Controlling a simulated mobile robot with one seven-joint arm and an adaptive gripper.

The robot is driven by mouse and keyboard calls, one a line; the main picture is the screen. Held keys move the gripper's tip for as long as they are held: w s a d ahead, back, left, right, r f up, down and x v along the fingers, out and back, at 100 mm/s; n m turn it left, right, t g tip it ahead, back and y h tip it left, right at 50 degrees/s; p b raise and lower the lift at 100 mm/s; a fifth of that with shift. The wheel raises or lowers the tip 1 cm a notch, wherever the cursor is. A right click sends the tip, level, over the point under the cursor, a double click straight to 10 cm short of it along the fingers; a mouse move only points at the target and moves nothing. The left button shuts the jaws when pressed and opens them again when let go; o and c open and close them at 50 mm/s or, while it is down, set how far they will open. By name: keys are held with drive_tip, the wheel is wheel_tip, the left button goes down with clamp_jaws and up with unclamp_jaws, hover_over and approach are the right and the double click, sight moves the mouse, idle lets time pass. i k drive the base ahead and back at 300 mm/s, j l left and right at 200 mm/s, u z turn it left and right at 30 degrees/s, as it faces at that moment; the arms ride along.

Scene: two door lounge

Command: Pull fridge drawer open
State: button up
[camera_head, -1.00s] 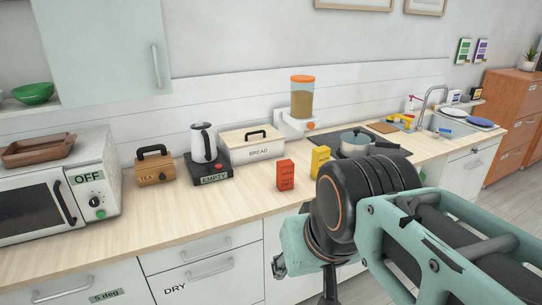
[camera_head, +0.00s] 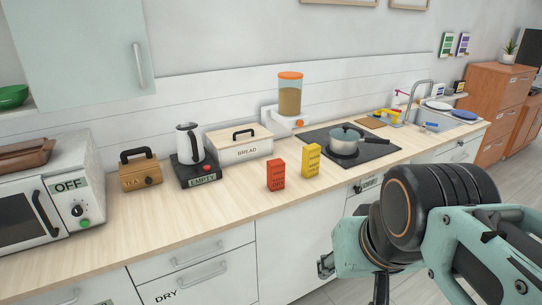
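A drawer front (camera_head: 50,301) shows at the bottom left edge, with a grey bar handle (camera_head: 68,297) and a label cut off by the frame. Most of this front is out of view, so I cannot tell how far it is open. My arm fills the lower right, in front of the counter. A dark part at the arm's lower end (camera_head: 380,290) may belong to my gripper. The fingers do not show clearly, and it is well to the right of the drawer handle.
A shut drawer (camera_head: 185,254) and a front marked DRY (camera_head: 195,286) stand right of it. The wooden counter (camera_head: 215,218) holds a microwave (camera_head: 75,200), kettle (camera_head: 188,145), bread box (camera_head: 240,146), red box (camera_head: 276,176), yellow box (camera_head: 311,160) and pot (camera_head: 345,139). Floor shows at right.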

sight(115, 287)
drive_tip(key=u, duration=1.55)
